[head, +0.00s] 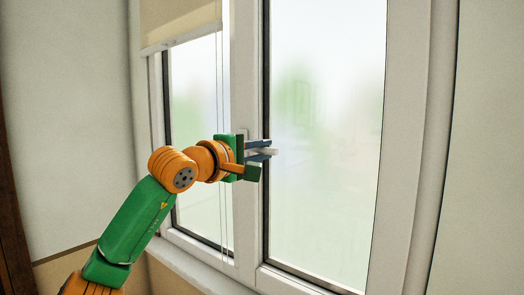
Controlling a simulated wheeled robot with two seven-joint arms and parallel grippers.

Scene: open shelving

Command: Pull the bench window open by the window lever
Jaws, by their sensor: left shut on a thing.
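The window (325,140) has a white frame and two frosted panes, a narrow one at left and a wide one at right. The white window lever (271,152) sticks out sideways at the middle upright between the panes. My left gripper (262,152) comes in from the left and is shut on the lever, its fingers above and below it. The gripper hides most of the lever and part of its mount. The wide sash looks flush with its frame, and I see no clear gap. My right gripper is out of view.
A beige blind (180,20) covers the top of the left pane, with thin cords (222,90) hanging behind my gripper. A white sill (190,262) runs below. Plain walls stand on both sides, and a dark brown upright (12,230) is at the far left.

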